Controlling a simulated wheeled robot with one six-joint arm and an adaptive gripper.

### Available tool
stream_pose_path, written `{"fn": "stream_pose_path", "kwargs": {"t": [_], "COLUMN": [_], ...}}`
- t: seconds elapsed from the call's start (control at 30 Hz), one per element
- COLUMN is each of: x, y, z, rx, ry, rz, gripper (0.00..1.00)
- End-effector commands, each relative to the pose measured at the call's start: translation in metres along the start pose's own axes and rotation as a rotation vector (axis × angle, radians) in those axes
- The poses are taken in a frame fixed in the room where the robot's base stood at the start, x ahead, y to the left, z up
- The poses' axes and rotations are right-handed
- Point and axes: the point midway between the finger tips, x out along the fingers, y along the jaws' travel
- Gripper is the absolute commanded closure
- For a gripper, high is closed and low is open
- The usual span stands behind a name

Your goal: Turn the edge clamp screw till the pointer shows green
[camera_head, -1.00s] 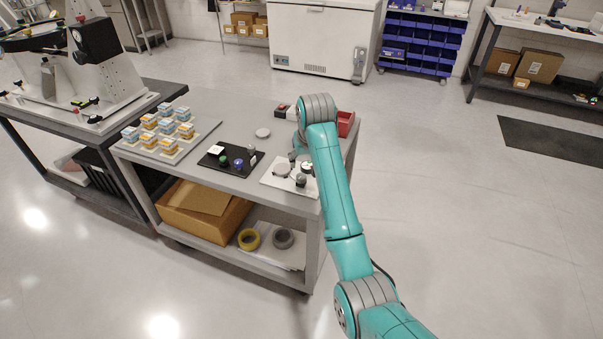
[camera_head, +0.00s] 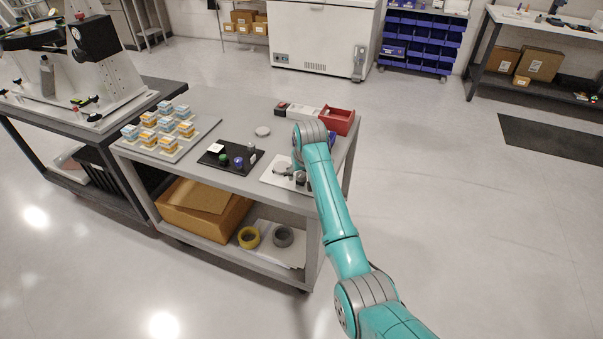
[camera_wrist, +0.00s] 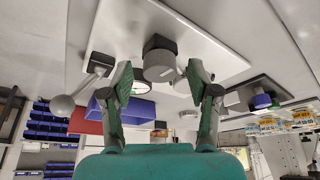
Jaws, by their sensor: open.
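A white plate (camera_head: 274,176) lies on the near right part of the grey cart top, with small grey and dark parts on it. In the wrist view the plate (camera_wrist: 205,30) carries a grey round knob (camera_wrist: 159,64) in a dark mount, which looks like the clamp screw. My gripper (camera_wrist: 160,76) is open, with one finger on each side of the knob; I cannot tell whether either touches it. In the head view my arm hides the gripper.
A grey ball-ended lever (camera_wrist: 68,104) is close to the left finger. On the cart are a black tray (camera_head: 231,158) with small parts, a board of several blue-and-yellow blocks (camera_head: 160,134), a white disc (camera_head: 262,131) and a red bin (camera_head: 338,121) beyond my arm.

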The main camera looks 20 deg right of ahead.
Motion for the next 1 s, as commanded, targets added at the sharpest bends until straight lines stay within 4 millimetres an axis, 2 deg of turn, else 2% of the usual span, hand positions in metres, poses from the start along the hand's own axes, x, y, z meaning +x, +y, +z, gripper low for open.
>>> {"fn": "stream_pose_path", "kwargs": {"t": [0.07, 0.1, 0.3, 0.33, 0.67, 1.0], "x": [-0.0002, -0.0002, -0.0004, -0.0003, -0.0003, -0.0003], "y": [0.0000, 0.0000, 0.0000, 0.0000, -0.0009, -0.0024], "z": [-0.0001, 0.0000, 0.0000, 0.0000, 0.0001, 0.0001], "rx": [0.000, 0.000, 0.000, 0.000, 0.035, 0.238], "ry": [0.000, 0.000, 0.000, 0.000, 0.000, -0.001], "rz": [0.000, 0.000, 0.000, 0.000, 0.014, 0.099], "gripper": [0.40, 0.45, 0.95, 1.00, 1.00, 1.00]}}
